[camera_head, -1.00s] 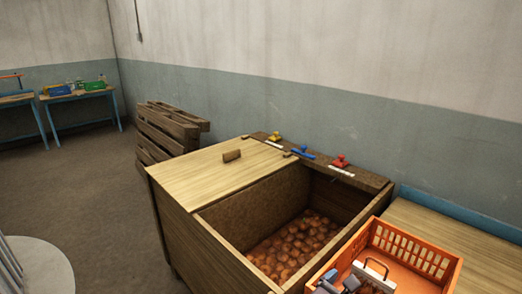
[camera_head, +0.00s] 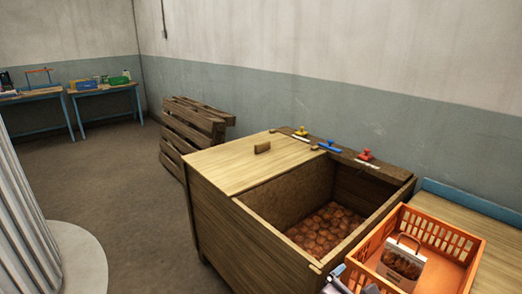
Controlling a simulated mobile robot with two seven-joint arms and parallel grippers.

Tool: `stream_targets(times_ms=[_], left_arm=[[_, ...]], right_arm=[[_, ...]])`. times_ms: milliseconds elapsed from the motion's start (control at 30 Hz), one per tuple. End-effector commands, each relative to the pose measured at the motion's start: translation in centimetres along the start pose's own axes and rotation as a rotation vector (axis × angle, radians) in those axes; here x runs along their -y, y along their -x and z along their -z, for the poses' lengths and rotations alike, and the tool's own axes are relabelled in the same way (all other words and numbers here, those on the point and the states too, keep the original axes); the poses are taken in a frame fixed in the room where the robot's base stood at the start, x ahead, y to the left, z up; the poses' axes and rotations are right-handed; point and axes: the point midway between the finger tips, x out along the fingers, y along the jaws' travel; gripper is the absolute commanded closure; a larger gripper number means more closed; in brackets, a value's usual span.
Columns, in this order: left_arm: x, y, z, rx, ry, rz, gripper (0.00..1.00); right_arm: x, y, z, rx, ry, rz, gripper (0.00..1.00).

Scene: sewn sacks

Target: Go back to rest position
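A carry bag (camera_head: 401,264) with a dark handle and a brown picture or window of round produce stands in the orange crate (camera_head: 455,243) at the lower right. Part of a grey and bluish gripper, likely my right one (camera_head: 341,281), shows at the bottom edge beside the crate's left wall. It is cut off by the frame, so its fingers cannot be read, and it looks apart from the bag. My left gripper is not in view.
A wooden bin (camera_head: 255,235) with round brown produce (camera_head: 327,228) is left of the crate. Yellow, blue and red handled stamps (camera_head: 329,146) line its back ledge. A pallet (camera_head: 192,130) leans by the wall. Open floor (camera_head: 120,180) lies left of the bin.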

Motion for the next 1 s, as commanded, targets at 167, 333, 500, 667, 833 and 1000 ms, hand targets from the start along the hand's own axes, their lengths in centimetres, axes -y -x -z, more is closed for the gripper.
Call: stream_targets(times_ms=[167,333,500,667,833,1000], left_arm=[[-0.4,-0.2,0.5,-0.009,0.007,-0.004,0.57],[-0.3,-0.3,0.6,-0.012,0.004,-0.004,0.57],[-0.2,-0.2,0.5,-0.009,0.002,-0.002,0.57],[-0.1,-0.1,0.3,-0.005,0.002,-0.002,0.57],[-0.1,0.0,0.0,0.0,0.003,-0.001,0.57],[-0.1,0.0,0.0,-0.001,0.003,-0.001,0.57]], right_arm=[[-2.2,0.0,1.3,-0.108,-0.289,-0.127,0.06],[-4.5,-0.1,2.8,-0.301,-0.654,-0.229,0.06],[-5.0,0.1,4.9,-0.549,-1.051,-0.24,0.06],[-3.8,0.4,6.9,-0.797,-1.455,-0.154,0.06],[0.2,0.7,8.9,-1.03,-1.929,0.055,0.06],[7.7,0.6,10.7,-1.098,-2.305,0.305,0.06]])
